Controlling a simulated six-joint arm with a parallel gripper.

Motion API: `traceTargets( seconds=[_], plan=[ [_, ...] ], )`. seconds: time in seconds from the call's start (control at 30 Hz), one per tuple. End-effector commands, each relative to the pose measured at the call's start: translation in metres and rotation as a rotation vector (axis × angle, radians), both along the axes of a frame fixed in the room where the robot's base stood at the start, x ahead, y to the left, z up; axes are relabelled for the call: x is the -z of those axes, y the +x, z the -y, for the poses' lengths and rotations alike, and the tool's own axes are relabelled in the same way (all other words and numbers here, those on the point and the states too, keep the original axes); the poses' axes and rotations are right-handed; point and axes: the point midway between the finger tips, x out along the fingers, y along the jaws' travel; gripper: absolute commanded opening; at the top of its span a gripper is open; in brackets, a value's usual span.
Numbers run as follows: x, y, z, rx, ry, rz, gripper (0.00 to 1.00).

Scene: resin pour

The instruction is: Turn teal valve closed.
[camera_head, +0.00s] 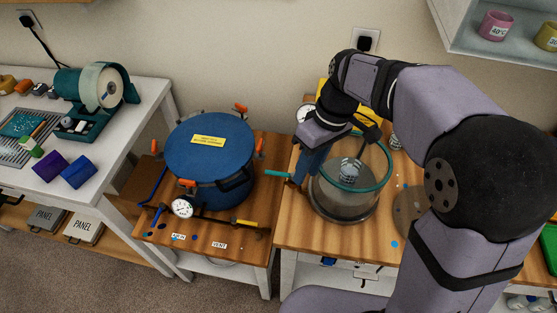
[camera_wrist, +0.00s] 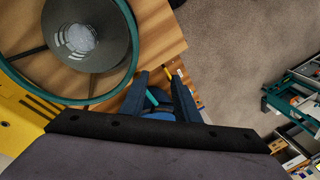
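The teal valve handle (camera_head: 278,174) is a short teal bar beside the left side of a glass chamber with a teal rim (camera_head: 384,178). In the wrist view a small teal piece (camera_wrist: 152,98), seemingly this handle, shows between my fingers. My gripper (camera_head: 295,184) has dark blue fingers pointing down at the handle's right end. In the wrist view my gripper (camera_wrist: 160,82) has its fingers apart, with a gap beside the teal piece; I cannot tell whether either finger touches it. The valve's body is hidden by my fingers.
A blue pressure pot (camera_head: 210,160) with orange clamps stands left on a wooden bench. A gauge (camera_head: 182,207) and a yellow lever (camera_head: 245,223) are at its front. A grey cup (camera_head: 349,171) is inside the chamber. A yellow object (camera_wrist: 22,112) stands behind the chamber, close to my wrist.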

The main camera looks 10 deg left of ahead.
Motion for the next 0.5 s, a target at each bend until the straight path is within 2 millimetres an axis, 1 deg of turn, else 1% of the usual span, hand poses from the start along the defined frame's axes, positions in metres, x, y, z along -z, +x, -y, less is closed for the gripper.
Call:
traceTargets(
  seconds=[0.03,0.23,0.4,0.5],
  plan=[
    [-0.002,0.010,-0.010,-0.074,-0.005,-0.001,0.29],
    [-0.002,0.044,-0.047,-0.377,-0.026,0.000,0.29],
    [0.004,0.062,-0.067,-0.570,-0.053,-0.006,0.29],
    [0.007,0.067,-0.074,-0.637,-0.061,-0.008,0.29]
  ],
)
